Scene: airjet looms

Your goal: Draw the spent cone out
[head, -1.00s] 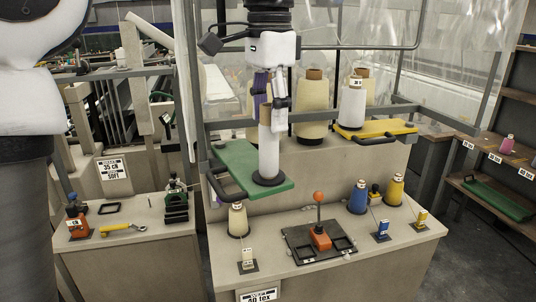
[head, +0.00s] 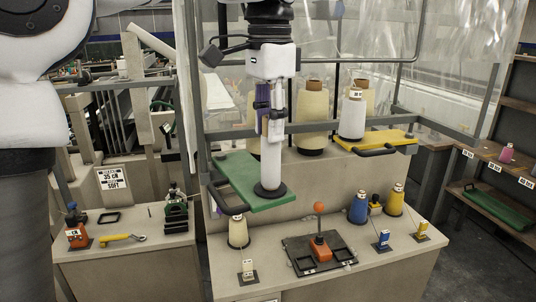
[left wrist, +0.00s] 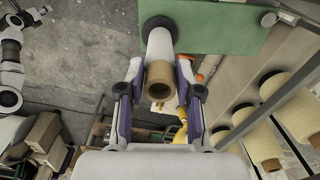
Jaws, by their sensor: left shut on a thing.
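The spent cone (head: 271,168) is a bare, pale tube. It stands upright on a dark round base (head: 270,190) on the green tray (head: 237,170). In the left wrist view the cone (left wrist: 159,50) shows its brown open end towards me, with the green tray (left wrist: 210,22) behind. My left gripper (head: 269,130) comes down from above and is shut on the cone's upper part. Its purple-sided fingers (left wrist: 160,85) lie on both sides of the cone. The cone's lower end appears to meet the base. My right gripper is not in view.
A yellow tray (head: 396,137) with a white cone (head: 352,117) is to the right. Large cream cones (head: 312,118) stand behind. A grey rail (head: 330,125) crosses there. Below are an orange-knobbed lever (head: 319,230) and cream, blue and yellow cones.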

